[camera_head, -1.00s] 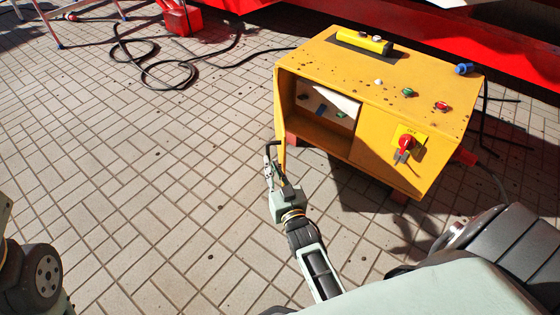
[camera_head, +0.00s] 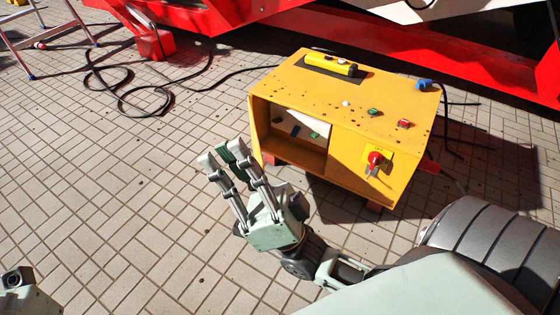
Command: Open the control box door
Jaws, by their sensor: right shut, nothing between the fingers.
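The yellow control box (camera_head: 342,164) stands on the paving right of centre. The left part of its front is an open compartment (camera_head: 295,152), with a white panel and small coloured parts inside. I cannot clearly make out the door panel. The right part of the front carries a red rotary switch (camera_head: 375,159) on a yellow plate. My right gripper (camera_head: 225,155) is just left of and in front of the opening, fingers pointing up and left. It is shut with nothing in it. Its fingers hide some paving.
A yellow handheld controller (camera_head: 333,66) lies on the box top, near red and green buttons. A black cable (camera_head: 140,105) is coiled on the paving at the upper left. A red machine stands behind the box.

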